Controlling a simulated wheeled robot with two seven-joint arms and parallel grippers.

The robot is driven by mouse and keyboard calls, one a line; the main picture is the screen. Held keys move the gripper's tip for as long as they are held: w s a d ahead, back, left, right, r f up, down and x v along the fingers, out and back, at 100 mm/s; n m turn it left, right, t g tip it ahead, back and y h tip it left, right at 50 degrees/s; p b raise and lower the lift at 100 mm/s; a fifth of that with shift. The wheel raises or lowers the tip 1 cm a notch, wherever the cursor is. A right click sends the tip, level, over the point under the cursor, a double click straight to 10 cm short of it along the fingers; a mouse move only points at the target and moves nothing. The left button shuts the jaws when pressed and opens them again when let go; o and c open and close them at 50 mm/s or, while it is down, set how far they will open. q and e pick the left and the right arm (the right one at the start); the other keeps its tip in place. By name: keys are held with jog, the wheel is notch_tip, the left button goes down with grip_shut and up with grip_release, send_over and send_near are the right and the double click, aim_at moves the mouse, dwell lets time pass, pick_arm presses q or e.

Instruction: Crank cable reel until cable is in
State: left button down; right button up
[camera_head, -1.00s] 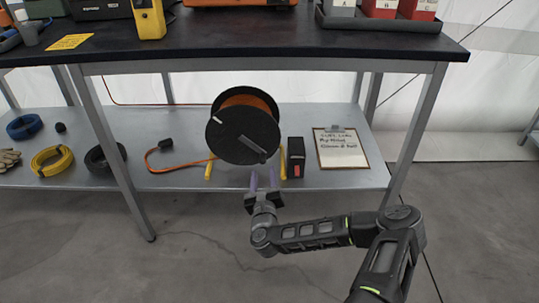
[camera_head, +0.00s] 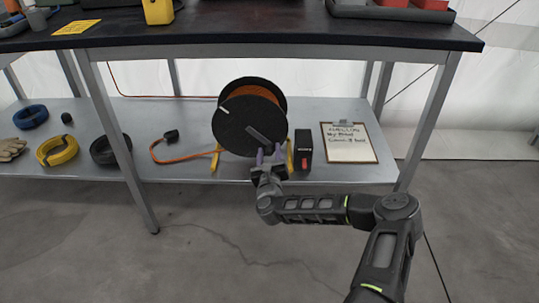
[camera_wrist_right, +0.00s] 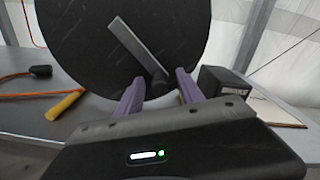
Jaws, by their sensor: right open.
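The cable reel (camera_head: 240,128) stands on the lower shelf on yellow feet, with a black disc facing me and orange cable wound behind it. Its grey crank (camera_head: 262,136) lies slantwise on the disc; in the right wrist view the crank (camera_wrist_right: 138,45) slants down toward the gap between my fingers. My right gripper (camera_head: 269,152) is open in front of the lower part of the disc. Its purple fingers (camera_wrist_right: 158,90) stand on either side of the crank's lower end; I cannot tell if they touch it. Orange cable with a black plug (camera_head: 171,135) lies left of the reel. My left gripper is not in view.
A black box with a red switch (camera_head: 303,150) stands close to the right of the reel, with a clipboard (camera_head: 349,143) beyond it. Coiled cables (camera_head: 57,151) lie at the left. The dark tabletop (camera_head: 250,38) overhangs the shelf.

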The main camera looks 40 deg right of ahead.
grip_shut()
dwell(0.5)
dwell(1.0)
